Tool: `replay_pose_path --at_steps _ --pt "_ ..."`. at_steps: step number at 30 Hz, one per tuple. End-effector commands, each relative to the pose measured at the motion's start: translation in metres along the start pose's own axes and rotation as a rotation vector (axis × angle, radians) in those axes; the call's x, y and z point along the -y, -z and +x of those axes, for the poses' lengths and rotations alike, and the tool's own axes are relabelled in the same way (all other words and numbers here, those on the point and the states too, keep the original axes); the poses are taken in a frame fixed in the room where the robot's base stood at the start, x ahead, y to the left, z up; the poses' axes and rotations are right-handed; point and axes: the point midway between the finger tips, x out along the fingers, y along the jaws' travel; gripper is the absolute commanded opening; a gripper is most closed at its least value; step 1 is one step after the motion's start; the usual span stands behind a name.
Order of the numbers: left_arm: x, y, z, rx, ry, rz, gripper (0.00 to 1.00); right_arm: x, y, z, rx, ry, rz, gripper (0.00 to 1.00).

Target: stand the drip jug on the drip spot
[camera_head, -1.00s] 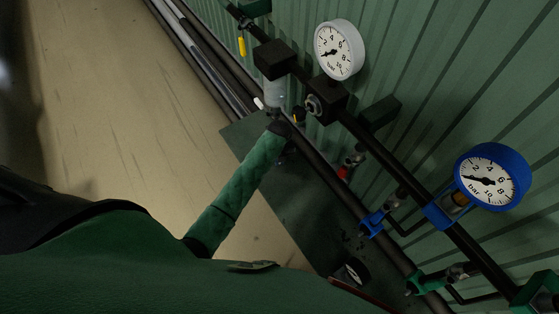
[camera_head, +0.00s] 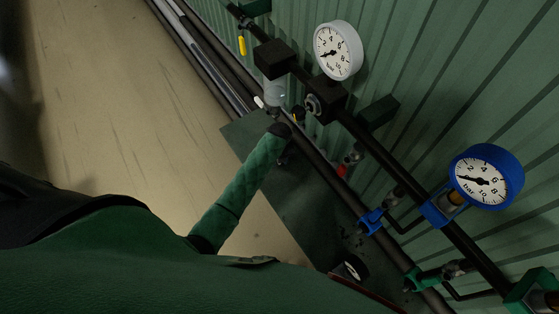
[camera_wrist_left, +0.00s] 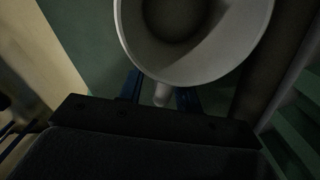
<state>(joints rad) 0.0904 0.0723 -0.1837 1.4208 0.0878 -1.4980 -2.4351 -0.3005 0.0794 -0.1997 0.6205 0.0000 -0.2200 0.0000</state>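The drip jug (camera_wrist_left: 195,72) fills the top of the left wrist view as a pale grey round vessel, seen into its dark open mouth. Its short handle (camera_wrist_left: 162,94) points at my left gripper (camera_wrist_left: 160,98). The two blue fingers stand on either side of the handle, with a visible gap on each side, so they look open around it. In the head view my left arm reaches to the dark mat by the wall; its dark wrist end hides the fingers, and I cannot make out the jug clearly there. The drip spot cannot be made out. My right gripper is out of view.
A dark pipe with a white gauge (camera_head: 338,50), a clear bowl (camera_head: 274,90) and a blue gauge (camera_head: 487,177) runs along the green ribbed wall (camera_head: 450,70). The dark mat (camera_head: 305,195) lies below. The tan floor (camera_head: 110,110) at left is clear.

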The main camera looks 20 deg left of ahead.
Motion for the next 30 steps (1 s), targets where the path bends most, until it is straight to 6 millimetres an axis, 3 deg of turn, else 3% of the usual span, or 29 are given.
replay_pose_path --at_steps 5,18,30 --pt "0.0 -0.001 -0.009 0.003 0.001 0.0 0.34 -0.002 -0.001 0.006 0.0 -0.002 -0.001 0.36" --pt "0.0 -0.001 -0.068 0.003 0.001 0.001 0.34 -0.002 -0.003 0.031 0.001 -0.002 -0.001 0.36" --pt "0.0 0.0 -0.077 0.0 0.0 0.0 0.34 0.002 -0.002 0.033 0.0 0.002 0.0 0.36"
